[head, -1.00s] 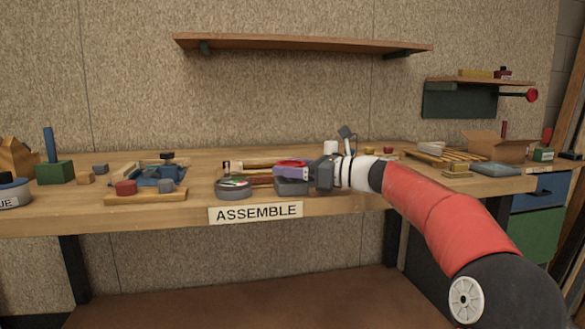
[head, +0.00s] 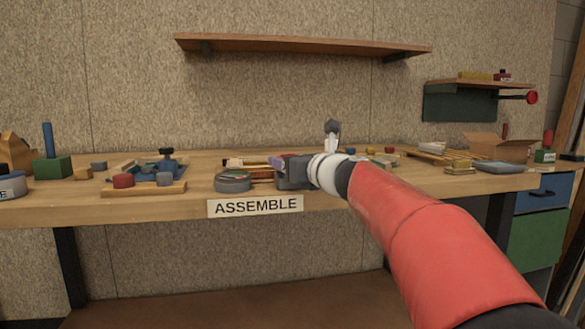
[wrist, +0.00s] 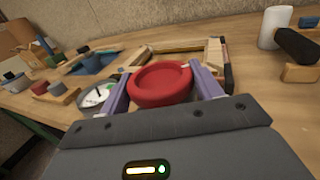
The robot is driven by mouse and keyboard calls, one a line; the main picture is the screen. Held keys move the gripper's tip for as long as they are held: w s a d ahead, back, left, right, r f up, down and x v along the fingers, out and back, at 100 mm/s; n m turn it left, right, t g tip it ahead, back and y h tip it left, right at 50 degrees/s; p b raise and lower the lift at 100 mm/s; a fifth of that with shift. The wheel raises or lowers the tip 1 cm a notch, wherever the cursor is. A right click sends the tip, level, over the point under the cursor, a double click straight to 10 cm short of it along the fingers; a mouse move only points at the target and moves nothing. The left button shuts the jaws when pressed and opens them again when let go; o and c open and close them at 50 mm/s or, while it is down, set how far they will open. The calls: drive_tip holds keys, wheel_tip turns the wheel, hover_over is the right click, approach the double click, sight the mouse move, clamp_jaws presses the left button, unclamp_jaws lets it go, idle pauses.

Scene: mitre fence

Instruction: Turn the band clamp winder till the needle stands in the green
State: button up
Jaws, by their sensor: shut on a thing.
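The red round winder (wrist: 158,86) of the band clamp sits between my two purple fingers in the wrist view. My gripper (wrist: 160,74) is shut on it, one finger on each side. In the head view my gripper (head: 277,164) hides the winder. The round grey gauge (head: 233,182) stands just left of my gripper; its pale face (wrist: 96,97) also shows in the wrist view, partly cut off by my left finger. Some green shows on the face, but the needle's place on it is too small to tell. The clamped wooden frame (wrist: 180,52) lies behind the winder.
A board with red and grey round pieces (head: 145,189) and a blue vise-like tool (head: 165,165) stand to the left. A white cylinder (wrist: 273,27) and a dark-handled tool (wrist: 297,45) stand at right in the wrist view. A cardboard box (head: 498,147) is far right.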

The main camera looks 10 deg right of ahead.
drive_tip(key=m+h, duration=0.2)
drive_tip(key=h, duration=0.1)
drive_tip(key=m+t+h, duration=0.1)
drive_tip(key=m+h, duration=0.1)
drive_tip(key=h, duration=0.1)
drive_tip(key=shift+a, duration=0.1)
drive_tip(key=shift+m+h, duration=0.3)
drive_tip(key=shift+h, duration=0.2)
drive_tip(key=o, duration=1)
drive_tip(key=s, duration=0.7)
drive_tip(key=shift+s+a, duration=0.25)
drive_tip(key=shift+s, duration=0.1)
